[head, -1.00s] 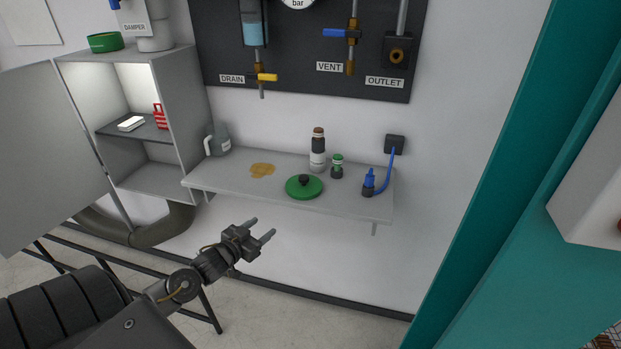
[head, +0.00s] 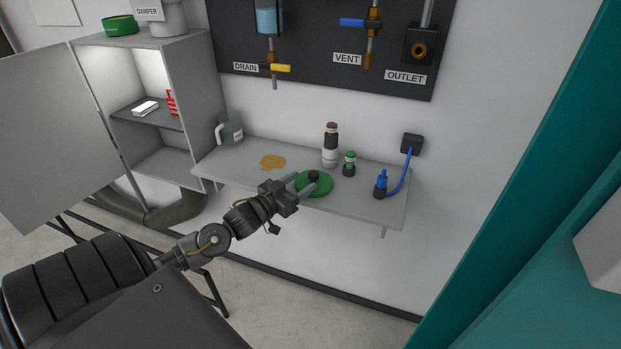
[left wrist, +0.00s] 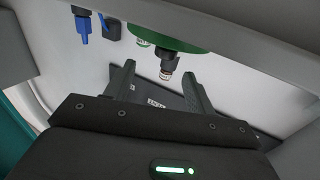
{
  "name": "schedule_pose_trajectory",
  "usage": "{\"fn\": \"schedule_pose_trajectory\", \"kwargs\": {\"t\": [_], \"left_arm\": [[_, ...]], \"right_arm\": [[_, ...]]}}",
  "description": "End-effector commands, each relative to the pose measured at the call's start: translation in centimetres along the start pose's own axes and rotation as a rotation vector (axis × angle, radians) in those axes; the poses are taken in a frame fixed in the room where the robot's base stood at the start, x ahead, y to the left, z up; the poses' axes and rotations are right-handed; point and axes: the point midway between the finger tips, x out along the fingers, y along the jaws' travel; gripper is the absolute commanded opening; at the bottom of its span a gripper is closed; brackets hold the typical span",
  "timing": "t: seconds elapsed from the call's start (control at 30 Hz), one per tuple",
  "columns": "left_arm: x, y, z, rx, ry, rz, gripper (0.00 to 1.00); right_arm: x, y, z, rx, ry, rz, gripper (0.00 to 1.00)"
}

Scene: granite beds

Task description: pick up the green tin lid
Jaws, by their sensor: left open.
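The green tin lid (head: 325,187) lies flat on the grey wall shelf near its front edge, with a black knob (head: 314,175) on top. My left gripper (head: 311,183) is open and empty. In the head view its fingers overlap the left part of the lid, close to the knob; I cannot tell whether they touch it. The left wrist view looks upside down, with the lid (left wrist: 180,35) at the top, beyond the two spread fingertips (left wrist: 158,69). My right gripper is out of view.
Behind the lid stand a dark-topped bottle (head: 330,146) and a small green-capped bottle (head: 349,164). A blue plug (head: 381,185) with cable is at right. An open cabinet (head: 195,90) stands further left.

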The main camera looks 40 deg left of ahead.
Motion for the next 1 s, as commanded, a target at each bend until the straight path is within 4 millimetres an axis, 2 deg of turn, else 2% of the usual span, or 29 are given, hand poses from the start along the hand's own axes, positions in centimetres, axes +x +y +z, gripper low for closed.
{"fn": "schedule_pose_trajectory", "kwargs": {"t": [0.03,0.1,0.17,0.43,0.63,0.8,1.0], "left_arm": [[0.9,-0.1,-0.3,-0.001,0.002,-0.002,0.55],[1.7,-0.2,-0.2,-0.001,0.002,-0.004,0.55],[2.1,-0.2,-0.1,-0.001,0.001,-0.005,0.55],[2.8,-0.3,0.0,0.0,0.0,-0.006,0.55],[5.3,-0.9,0.2,-0.001,0.0,-0.008,0.55],[7.2,-1.0,0.5,-0.001,0.001,-0.007,0.55],[7.7,-0.9,0.7,0.0,0.0,-0.005,0.55]], "right_arm": [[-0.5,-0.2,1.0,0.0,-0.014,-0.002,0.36],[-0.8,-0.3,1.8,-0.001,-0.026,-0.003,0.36],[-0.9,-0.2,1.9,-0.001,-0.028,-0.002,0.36],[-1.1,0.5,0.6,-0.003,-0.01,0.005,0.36],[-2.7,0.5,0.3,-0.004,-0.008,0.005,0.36],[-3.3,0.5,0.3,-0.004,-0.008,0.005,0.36],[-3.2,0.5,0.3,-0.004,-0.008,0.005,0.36]]}}
